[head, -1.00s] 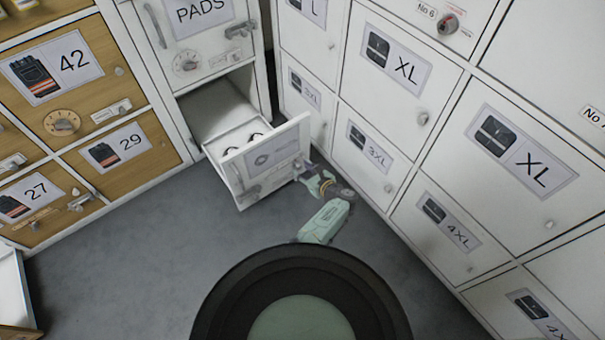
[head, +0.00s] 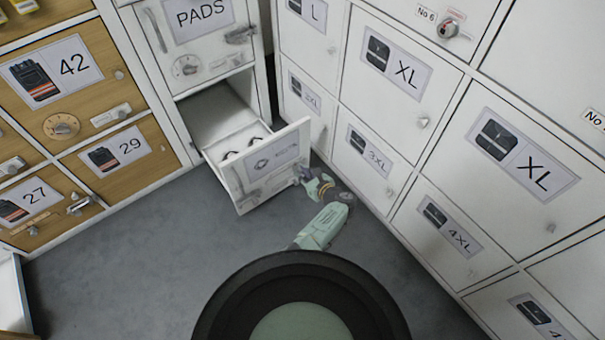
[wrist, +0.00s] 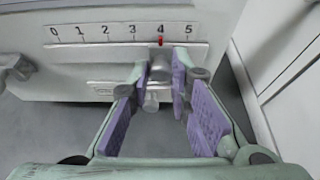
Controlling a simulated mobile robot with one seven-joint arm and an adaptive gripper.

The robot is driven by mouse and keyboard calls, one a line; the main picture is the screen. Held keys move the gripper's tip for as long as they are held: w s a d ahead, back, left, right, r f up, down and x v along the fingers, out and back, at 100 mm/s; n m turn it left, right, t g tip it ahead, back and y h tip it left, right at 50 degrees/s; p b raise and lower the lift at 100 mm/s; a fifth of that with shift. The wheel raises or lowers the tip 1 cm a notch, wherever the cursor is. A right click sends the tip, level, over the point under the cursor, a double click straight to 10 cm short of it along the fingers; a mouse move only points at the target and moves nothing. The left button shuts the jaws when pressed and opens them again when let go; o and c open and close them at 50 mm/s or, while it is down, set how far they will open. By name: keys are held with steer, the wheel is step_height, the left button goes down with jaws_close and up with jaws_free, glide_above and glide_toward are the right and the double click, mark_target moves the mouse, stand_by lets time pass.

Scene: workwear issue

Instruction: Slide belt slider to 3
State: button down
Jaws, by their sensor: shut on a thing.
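The belt slider (wrist: 160,69) is a small grey knob on a rail under a printed scale (wrist: 134,30) from 0 to 5, on a white drawer front. Its red pointer (wrist: 160,41) stands at 4. My gripper (wrist: 165,66) has its purple-padded fingers on either side of the knob and is shut on it. In the head view, my gripper (head: 301,173) is at the right side of the open drawer's front (head: 268,162); the slider is too small to make out there.
The open drawer (head: 222,172) sticks out below the PADS door (head: 203,40). White lockers (head: 367,165) stand close on the right, and wooden lockers (head: 118,158) on the left. Another knob (wrist: 17,68) is left of the scale. Grey floor (head: 130,240) is clear in front.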

stand_by(0.5)
steer(key=shift+s+a+r+p, duration=0.25)
steer(key=shift+s+a+p, duration=0.3)
steer(key=shift+a+p, duration=0.45)
steer(key=shift+s+f, duration=0.25)
steer(key=c, duration=1.5)
jaws_free()
steer(key=shift+w, duration=0.15)
